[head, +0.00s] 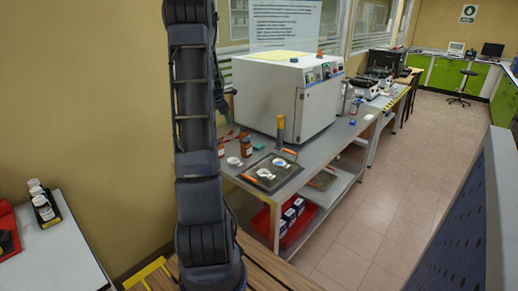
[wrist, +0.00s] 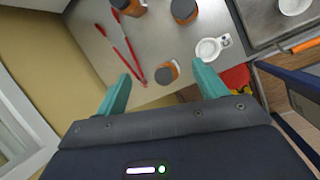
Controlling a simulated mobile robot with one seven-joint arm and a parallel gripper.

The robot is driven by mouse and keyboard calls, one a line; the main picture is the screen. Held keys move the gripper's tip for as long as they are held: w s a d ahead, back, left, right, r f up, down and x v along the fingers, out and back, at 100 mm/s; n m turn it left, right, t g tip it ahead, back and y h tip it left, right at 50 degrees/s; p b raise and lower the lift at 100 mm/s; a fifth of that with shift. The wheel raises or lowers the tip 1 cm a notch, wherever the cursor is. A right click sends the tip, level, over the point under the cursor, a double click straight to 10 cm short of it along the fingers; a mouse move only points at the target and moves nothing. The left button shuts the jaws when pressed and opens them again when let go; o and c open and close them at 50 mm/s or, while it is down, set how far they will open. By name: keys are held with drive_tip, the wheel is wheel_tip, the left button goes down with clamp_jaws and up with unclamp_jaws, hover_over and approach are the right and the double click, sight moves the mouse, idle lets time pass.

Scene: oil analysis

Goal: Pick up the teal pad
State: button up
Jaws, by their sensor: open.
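Brown bottles (wrist: 167,73), red tongs (wrist: 124,50) and a white dish (wrist: 211,48) lie below my gripper. A dark tray (head: 270,176) with white dishes is at the bench front. The white machine (head: 287,94) stands behind the pad.

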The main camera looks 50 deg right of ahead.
sight(259, 145)
drive_tip(key=shift+s+d+f+n+g, duration=0.2)
drive_tip(key=shift+s+d+f+n, duration=0.6)
drive_tip(key=shift+d+f, duration=2.8)
drive_tip(key=shift+s+d+f+n+g, duration=0.2)
drive_tip(key=shift+s+d+f+n, duration=0.6)
drive_tip(key=shift+d+f, duration=2.8)
drive_tip(key=shift+s+d+f+n+g, duration=0.3)
drive_tip(key=shift+s+d+f, duration=0.9)
drive_tip(key=shift+d+f, duration=2.4)
drive_tip(key=shift+a+f, duration=0.75)
drive_tip(key=shift+c, duration=0.4)
drive_tip(key=c, duration=1)
